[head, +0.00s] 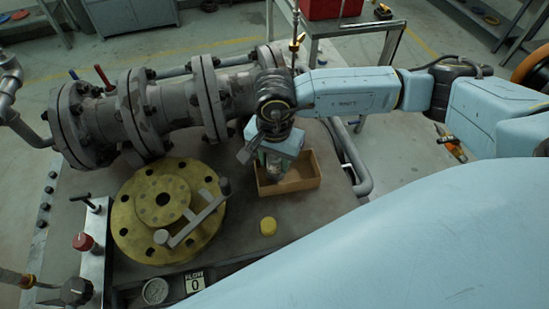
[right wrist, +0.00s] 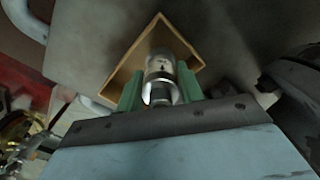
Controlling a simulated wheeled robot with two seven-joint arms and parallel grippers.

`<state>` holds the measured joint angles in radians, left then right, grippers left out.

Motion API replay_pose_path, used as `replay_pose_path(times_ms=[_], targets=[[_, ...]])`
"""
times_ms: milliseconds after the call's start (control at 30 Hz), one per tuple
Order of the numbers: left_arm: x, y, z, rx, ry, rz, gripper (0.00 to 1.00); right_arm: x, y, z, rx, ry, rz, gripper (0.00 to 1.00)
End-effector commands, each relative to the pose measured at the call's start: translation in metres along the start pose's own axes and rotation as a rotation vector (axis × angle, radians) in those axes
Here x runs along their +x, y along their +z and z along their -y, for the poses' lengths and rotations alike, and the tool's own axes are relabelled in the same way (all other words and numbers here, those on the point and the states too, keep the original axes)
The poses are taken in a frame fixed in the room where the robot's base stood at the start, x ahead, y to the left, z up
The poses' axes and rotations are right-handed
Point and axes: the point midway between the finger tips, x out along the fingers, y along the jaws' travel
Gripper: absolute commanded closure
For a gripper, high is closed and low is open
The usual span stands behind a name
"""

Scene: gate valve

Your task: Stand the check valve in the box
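The check valve (right wrist: 160,72) is a short silvery cylinder, seen upright between the green fingers of my right gripper (right wrist: 159,88) in the right wrist view. The fingers are shut on its sides. The box (head: 308,172) is an open, tan box on the bench, right of the yellow flange. In the head view my right gripper (head: 274,168) points down at the left part of the box and hides some of it. In the right wrist view the box (right wrist: 190,52) surrounds the valve's far end; I cannot tell whether it touches the floor. My left gripper is not in view.
A large flanged pipe (head: 150,105) runs behind the box. A yellow flange with a handle (head: 150,205) lies to the left. A grey bent pipe (head: 358,165) stands to the right.

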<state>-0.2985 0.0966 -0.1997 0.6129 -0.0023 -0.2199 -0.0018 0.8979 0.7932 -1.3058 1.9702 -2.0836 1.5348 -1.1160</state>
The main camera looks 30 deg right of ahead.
Motion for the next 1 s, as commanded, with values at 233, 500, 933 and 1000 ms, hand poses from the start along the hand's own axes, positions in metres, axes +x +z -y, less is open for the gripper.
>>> replay_pose_path(times_ms=[233, 500, 933, 1000], targets=[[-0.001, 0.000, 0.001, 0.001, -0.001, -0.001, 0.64, -0.001, 0.000, 0.000, 0.001, 0.000, 0.000, 0.44], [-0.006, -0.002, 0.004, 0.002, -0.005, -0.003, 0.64, -0.005, 0.000, 0.000, 0.001, 0.000, 0.000, 0.44], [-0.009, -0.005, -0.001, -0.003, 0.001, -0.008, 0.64, -0.090, -0.001, 0.001, 0.001, -0.004, -0.003, 0.44], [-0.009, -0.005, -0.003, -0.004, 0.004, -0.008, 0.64, -0.102, -0.001, 0.000, -0.001, -0.003, -0.003, 0.44]])
